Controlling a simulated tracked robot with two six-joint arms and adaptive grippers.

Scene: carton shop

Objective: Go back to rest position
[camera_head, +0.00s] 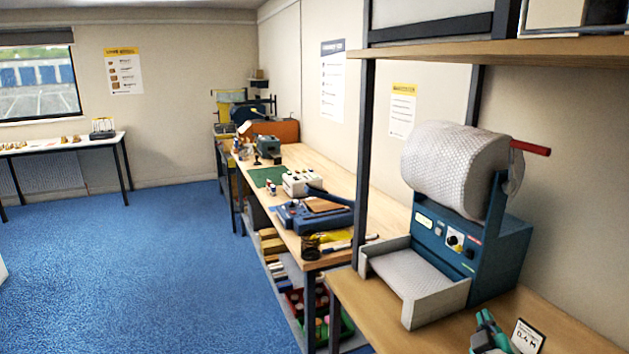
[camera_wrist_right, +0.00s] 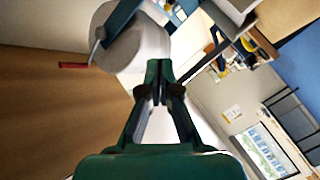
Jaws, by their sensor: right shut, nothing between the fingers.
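My right gripper (camera_head: 490,328) shows at the bottom right of the head view, green and grey, by the front of the near bench. In the right wrist view the right gripper (camera_wrist_right: 159,88) points up the picture, its fingers together and nothing between them. My left gripper is not in the head view.
A blue dispenser (camera_head: 500,258) with a bubble-wrap roll (camera_head: 452,165) and red handle (camera_head: 530,147) stands on the near bench (camera_head: 385,318), below a shelf (camera_head: 500,52). A small card (camera_head: 527,336) is beside my right gripper. The blue floor (camera_head: 130,270) is clear at left.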

